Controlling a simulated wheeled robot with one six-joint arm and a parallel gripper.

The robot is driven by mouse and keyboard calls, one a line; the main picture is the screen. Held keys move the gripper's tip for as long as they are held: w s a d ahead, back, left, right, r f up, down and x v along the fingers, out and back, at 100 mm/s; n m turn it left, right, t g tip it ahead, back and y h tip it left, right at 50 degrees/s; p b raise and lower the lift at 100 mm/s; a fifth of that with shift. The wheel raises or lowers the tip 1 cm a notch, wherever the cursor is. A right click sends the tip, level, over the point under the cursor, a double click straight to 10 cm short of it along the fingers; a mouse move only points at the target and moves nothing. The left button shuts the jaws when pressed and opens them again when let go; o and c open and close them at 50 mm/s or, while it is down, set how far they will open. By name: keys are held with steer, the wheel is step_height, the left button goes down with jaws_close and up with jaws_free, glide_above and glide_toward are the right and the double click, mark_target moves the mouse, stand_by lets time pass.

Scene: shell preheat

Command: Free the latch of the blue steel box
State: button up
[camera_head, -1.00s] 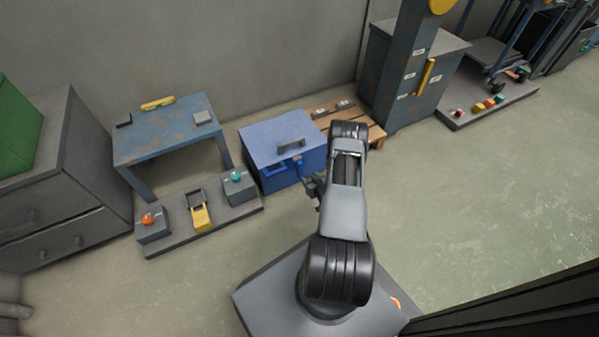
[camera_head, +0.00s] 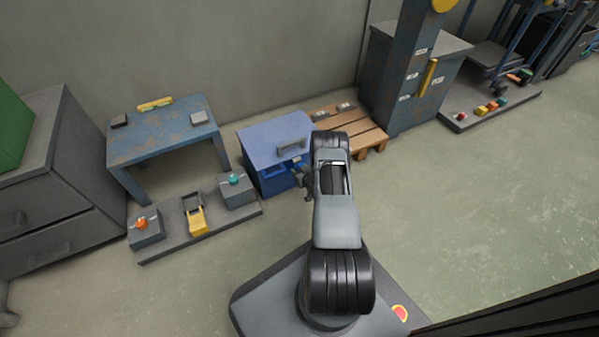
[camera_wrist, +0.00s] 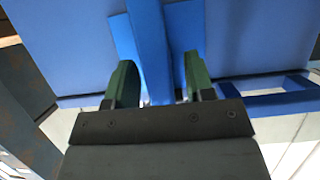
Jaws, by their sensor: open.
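The blue steel box (camera_head: 262,139) stands on the floor against the back wall, with a grey handle (camera_head: 291,147) on its lid. My gripper (camera_head: 302,184) is at the right part of its front face, partly hidden by my arm. In the wrist view, my open gripper (camera_wrist: 160,78) has its two green fingers on either side of a blue upright bar (camera_wrist: 148,40) on the box front, which looks like the latch. A gap shows to the bar's right; contact on the left cannot be told. A blue loop (camera_wrist: 266,103) sits to the right.
A low wooden pallet (camera_head: 366,133) lies right of the box, with a blue-grey cabinet (camera_head: 395,75) beyond. To the left are a blue table (camera_head: 165,138) and a low grey board (camera_head: 190,240) with several fixtures. Open floor (camera_head: 480,200) lies to the right.

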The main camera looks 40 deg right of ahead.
jaws_close()
stand_by(0.3)
steer(key=m+y, duration=0.2)
steer(key=m, duration=0.1)
steer(key=shift+s+d+t, duration=0.1)
steer(key=shift+d+t, duration=0.15)
steer(key=shift+t, duration=0.05)
steer(key=m+y, duration=0.1)
steer(key=m+t+y, duration=0.1)
steer(key=m, duration=0.1)
steer(key=shift+d+f, duration=0.15)
steer(key=shift+f, duration=0.05)
steer(key=m, duration=0.1)
steer(key=m+t+y, duration=0.1)
steer(key=m, duration=0.1)
steer(key=shift+d+f+m, duration=0.1)
steer(key=shift+f+m, duration=0.1)
steer(key=shift+m, duration=0.1)
steer(key=shift+f+m+t+y, duration=0.15)
steer(key=shift+m+t+y, duration=0.55)
steer(key=shift+m, duration=1.1)
